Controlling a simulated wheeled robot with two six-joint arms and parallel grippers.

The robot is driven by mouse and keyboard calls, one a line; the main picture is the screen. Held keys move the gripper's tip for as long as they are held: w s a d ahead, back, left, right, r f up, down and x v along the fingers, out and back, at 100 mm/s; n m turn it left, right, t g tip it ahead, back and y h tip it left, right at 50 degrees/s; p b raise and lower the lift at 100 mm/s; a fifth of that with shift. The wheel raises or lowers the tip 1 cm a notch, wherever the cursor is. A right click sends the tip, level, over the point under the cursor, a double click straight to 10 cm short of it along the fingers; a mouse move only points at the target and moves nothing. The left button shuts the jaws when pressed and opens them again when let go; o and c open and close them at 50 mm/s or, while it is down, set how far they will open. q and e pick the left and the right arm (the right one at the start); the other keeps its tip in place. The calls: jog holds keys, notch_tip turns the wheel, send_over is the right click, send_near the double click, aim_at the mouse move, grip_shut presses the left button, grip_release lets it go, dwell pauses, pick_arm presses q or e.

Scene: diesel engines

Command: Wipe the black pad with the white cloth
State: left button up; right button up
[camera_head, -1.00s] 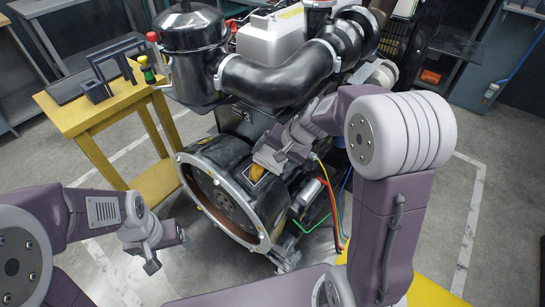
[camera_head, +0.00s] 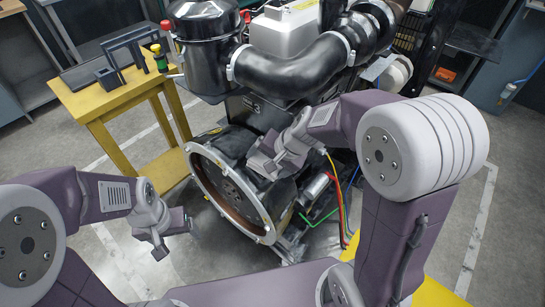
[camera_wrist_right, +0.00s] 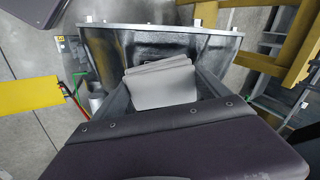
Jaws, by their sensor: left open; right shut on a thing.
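A white folded cloth (camera_wrist_right: 160,85) is held between the fingers of my right gripper (camera_wrist_right: 163,92) in the right wrist view. In the head view my right gripper (camera_head: 264,166) is over the black round engine housing, and the cloth is hard to make out there. I cannot tell from these frames whether the cloth touches the housing. A flat black slab (camera_head: 82,75) lies on the yellow table; I cannot tell for sure whether it is the black pad. My left gripper (camera_head: 176,240) is open and empty, low over the floor left of the housing.
The yellow table (camera_head: 110,98) also holds dark brackets (camera_head: 128,55) and a small yellow-and-black item (camera_head: 158,58). The engine's black canister (camera_head: 207,45) and curved pipe (camera_head: 292,75) rise behind my right gripper. Coloured cables (camera_head: 345,205) hang at its right.

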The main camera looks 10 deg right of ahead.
jog(key=shift+s+a, duration=0.4)
jog(key=shift+a, duration=0.15)
jog(key=shift+f, duration=0.1)
jog(key=shift+w+d+f+b, duration=0.2)
jog(key=shift+w+d+b, duration=0.3)
jog(key=shift+w+d, duration=1.25)
jog(key=shift+d, duration=0.2)
jog(key=shift+w+d, duration=0.75)
jog(key=shift+d, duration=0.2)
